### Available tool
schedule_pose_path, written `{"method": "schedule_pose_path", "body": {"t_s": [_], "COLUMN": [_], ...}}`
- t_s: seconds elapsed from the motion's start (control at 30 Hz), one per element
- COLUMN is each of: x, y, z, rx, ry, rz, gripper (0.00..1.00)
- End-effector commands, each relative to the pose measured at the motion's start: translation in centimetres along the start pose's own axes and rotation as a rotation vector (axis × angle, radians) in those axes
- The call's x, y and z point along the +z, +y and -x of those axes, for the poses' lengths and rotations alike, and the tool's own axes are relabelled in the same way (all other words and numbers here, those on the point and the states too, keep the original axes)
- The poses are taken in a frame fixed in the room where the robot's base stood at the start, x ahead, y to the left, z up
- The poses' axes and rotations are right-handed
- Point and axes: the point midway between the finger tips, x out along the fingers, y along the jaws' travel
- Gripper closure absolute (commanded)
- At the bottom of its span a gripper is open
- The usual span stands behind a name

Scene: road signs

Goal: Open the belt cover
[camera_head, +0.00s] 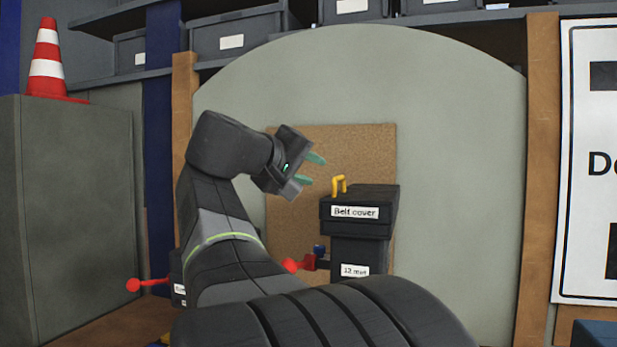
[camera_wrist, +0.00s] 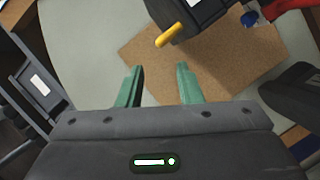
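The belt cover (camera_head: 358,212) is a dark box-shaped lid with a white "Belt cover" label, on top of a dark post in the head view. A yellow handle (camera_head: 339,185) stands up from its top left; the lid looks closed. In the wrist view the yellow handle (camera_wrist: 168,35) is at the top, ahead of my fingers, on the dark cover (camera_wrist: 192,14). My gripper (camera_head: 315,170) is open and empty, left of the handle and a little above it. Its two green fingers also show in the wrist view (camera_wrist: 157,84), apart from the handle.
Red-ended levers (camera_head: 292,265) (camera_head: 134,285) stick out low beside the post and further left. A brown board (camera_head: 290,220) is behind the cover. A grey cabinet (camera_head: 65,200) with a traffic cone (camera_head: 46,62) stands at left. Shelf bins (camera_head: 235,35) line the back.

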Motion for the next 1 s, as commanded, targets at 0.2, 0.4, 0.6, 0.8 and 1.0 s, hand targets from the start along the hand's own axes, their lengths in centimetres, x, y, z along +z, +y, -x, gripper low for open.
{"method": "schedule_pose_path", "body": {"t_s": [0.2,0.4,0.6,0.8,1.0], "x": [0.1,0.0,0.0,0.1,0.1], "y": [0.2,0.1,0.0,0.0,-0.1], "z": [-4.0,-7.4,-9.6,-10.1,-10.1], "rx": [0.001,-0.001,-0.002,-0.002,-0.002], "ry": [-0.006,-0.004,-0.002,-0.001,0.000], "rz": [0.000,0.000,0.000,-0.001,-0.001], "gripper": [0.67,0.67,0.67,0.67,0.71]}}
